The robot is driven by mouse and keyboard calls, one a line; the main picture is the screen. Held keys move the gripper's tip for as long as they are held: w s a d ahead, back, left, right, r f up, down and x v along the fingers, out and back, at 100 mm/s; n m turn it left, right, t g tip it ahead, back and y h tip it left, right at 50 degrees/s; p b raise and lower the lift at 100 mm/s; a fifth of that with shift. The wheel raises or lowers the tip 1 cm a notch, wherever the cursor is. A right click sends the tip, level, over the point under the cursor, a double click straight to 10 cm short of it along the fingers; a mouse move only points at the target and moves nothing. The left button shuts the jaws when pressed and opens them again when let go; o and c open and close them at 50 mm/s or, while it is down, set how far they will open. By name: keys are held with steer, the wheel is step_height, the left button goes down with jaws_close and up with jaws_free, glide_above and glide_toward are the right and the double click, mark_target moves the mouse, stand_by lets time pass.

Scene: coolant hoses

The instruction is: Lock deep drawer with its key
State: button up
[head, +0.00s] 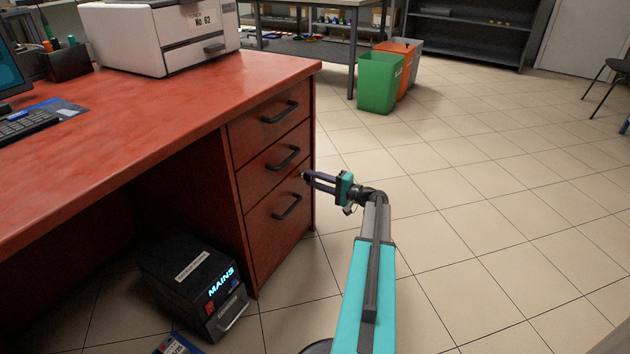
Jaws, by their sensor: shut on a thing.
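The deep drawer (268,238) is the lowest and tallest of the red desk's drawers and looks shut, with a dark bar handle (287,207) on its front. My gripper (306,179) points left at the drawer stack's right edge, near the top right corner of the deep drawer. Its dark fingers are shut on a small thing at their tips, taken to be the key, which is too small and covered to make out. I cannot tell whether the tips touch the drawer front. The deep drawer's lock is not clearly visible.
Two shallower drawers, the middle (273,167) and top (268,120), look shut above it. A black box marked MAINS (190,275) stands on the floor left of the drawers. Open tiled floor lies to the right. Green (380,84) and orange (408,62) bins stand further back.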

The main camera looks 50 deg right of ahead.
steer(key=o, duration=1.1)
steer(key=shift+c, duration=0.2)
steer(key=shift+p+v, duration=0.35)
steer(key=shift+v, duration=0.45)
steer(key=p+v, duration=0.4)
steer(key=v, duration=0.8)
steer(key=shift+s, duration=0.1)
steer(key=shift+f, duration=0.1)
